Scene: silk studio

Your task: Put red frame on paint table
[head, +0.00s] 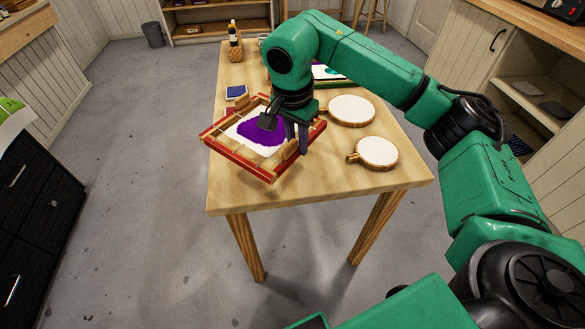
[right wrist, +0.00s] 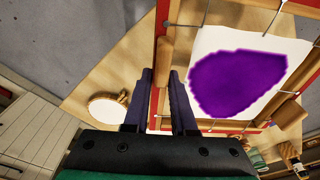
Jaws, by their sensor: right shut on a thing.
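The red frame (head: 238,162) has a wooden inner border and white cloth with a purple patch. My right gripper (head: 299,138) is shut on the side of the frame nearest the right of the picture. The right wrist view shows the fingers (right wrist: 161,92) on either side of the red bar (right wrist: 161,28). The frame is tilted over the left part of the wooden table (head: 330,185), and its left corner sticks out past the table edge. Whether it touches the tabletop is hard to tell. My left gripper is not in view.
Two round hoops with white cloth, a larger one (head: 351,111) and a smaller one (head: 377,152), lie on the table's right side. Another frame (head: 328,72), a small blue item (head: 236,92) and a bottle (head: 233,32) are farther back. The table's front part is clear.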

